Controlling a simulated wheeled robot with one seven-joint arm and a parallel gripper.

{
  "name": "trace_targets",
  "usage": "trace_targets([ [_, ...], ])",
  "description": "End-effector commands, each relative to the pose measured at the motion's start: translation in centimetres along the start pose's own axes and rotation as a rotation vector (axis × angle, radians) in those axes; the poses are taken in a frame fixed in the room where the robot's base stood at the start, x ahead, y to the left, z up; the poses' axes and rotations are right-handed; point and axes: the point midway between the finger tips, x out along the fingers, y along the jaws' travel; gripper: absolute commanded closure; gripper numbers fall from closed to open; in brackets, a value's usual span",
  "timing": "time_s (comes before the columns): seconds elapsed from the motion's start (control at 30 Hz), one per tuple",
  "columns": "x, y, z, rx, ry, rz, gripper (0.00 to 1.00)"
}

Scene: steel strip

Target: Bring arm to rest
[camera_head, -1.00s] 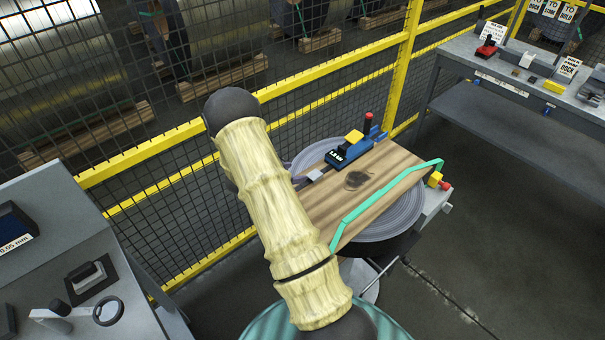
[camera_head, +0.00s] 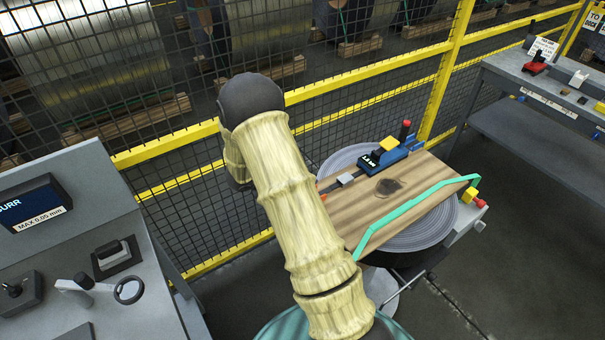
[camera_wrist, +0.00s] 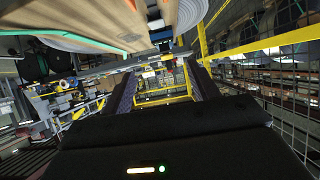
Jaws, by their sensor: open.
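My arm (camera_head: 290,195), in its ribbed cream cover with dark joints, rises from the bottom middle of the head view and leans up and left, bent at the dark elbow. Its far end is mostly hidden behind it. In the wrist view, my gripper (camera_wrist: 162,80) shows two dark fingers set apart, with nothing between them. The wooden board (camera_wrist: 95,18) of the round stand is at the top of that view, apart from the fingers.
The wooden board (camera_head: 420,185), with a teal edge strip and a blue device (camera_head: 390,154), lies close right of my arm. A yellow-railed mesh fence (camera_head: 350,105) runs behind. A grey console (camera_head: 70,250) stands left, a grey bench (camera_head: 535,120) right. The floor between is clear.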

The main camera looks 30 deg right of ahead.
Motion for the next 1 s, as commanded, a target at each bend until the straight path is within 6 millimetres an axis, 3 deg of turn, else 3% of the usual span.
trace_targets([
  [0.47, 0.0, 0.0, 0.0, 0.000, -0.001, -0.002, 0.40],
  [0.63, -0.9, -1.3, -0.7, -0.008, -0.035, -0.096, 0.40],
  [0.83, -5.2, -4.6, -2.0, -0.085, -0.166, -0.402, 0.40],
  [1.0, -10.7, -5.0, -2.1, -0.230, -0.308, -0.659, 0.40],
])
